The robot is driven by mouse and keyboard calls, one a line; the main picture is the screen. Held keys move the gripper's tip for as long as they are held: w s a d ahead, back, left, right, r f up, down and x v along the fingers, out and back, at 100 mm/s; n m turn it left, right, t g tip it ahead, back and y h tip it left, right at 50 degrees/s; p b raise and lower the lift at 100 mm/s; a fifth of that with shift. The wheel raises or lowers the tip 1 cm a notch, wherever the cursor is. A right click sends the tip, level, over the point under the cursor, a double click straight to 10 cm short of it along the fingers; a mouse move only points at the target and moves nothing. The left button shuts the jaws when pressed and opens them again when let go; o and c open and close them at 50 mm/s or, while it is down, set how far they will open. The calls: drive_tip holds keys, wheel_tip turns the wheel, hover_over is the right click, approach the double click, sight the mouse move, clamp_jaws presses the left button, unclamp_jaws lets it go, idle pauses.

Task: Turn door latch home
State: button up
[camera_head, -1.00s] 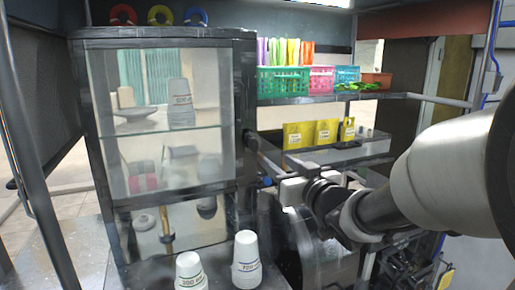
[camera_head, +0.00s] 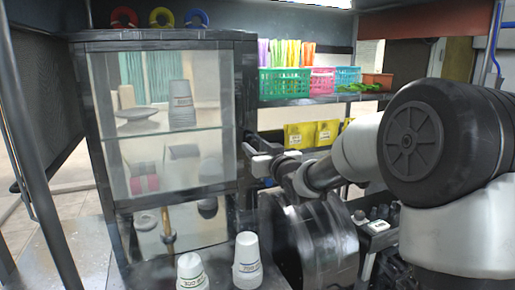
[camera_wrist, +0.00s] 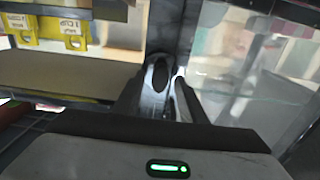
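The glass-fronted cabinet (camera_head: 90,130) stands at left in the head view, its door appearing closed. A small dark fitting (camera_head: 249,137), which looks like the door latch, is on its right edge at mid height. My gripper (camera_head: 258,160) is at that edge, close to the fitting; contact cannot be told. In the wrist view my gripper (camera_wrist: 168,84) has its fingertips close together in front of the cabinet's dark corner post (camera_wrist: 171,28). The latch is not clearly visible there, and whether the fingers hold anything cannot be told.
Two stacks of white cups (camera_head: 247,262) (camera_head: 191,272) stand in front of the cabinet. A shelf (camera_head: 300,101) with coloured baskets (camera_head: 284,83) is at right, above yellow packets (camera_head: 327,132). A round metal drum (camera_head: 305,240) lies below my arm.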

drive_tip(key=shift+c, duration=0.4)
clamp_jaws()
drive_tip(key=shift+f+b, duration=0.1)
drive_tip(key=shift+b, duration=0.25)
drive_tip(key=shift+f+n+b, duration=0.15)
drive_tip(key=shift+n+b, duration=0.45)
drive_tip(key=shift+b, duration=0.2)
drive_tip(key=shift+s+a+f+n+b, duration=0.1)
drive_tip(key=shift+n+b, duration=3.75)
drive_tip(key=shift+n, duration=0.3)
drive_tip(key=shift+a+n+b, duration=0.1)
drive_tip(key=shift+n+b, duration=3.7)
drive_tip(key=shift+n, duration=0.35)
